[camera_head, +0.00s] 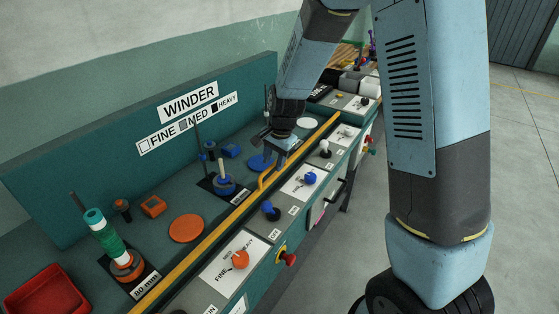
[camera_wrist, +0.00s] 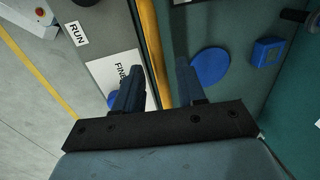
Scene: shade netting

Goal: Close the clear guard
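I cannot make out the clear panel of the guard itself. My gripper (camera_head: 278,152) is above the bench near the rail, pointing down. In the wrist view, my gripper (camera_wrist: 157,88) is open, and the yellow rail (camera_wrist: 151,45) passes between the line of its two fingers. No contact with the rail is visible. The fingertips are partly hidden by the wrist in the head view.
The teal bench carries a green-topped spool (camera_head: 104,235), a spindle with a blue base (camera_head: 224,182), an orange disc (camera_head: 186,228) and a red tray (camera_head: 45,290). The front panel has an orange knob (camera_head: 240,260) and a red button (camera_head: 289,259). Floor to the right is clear.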

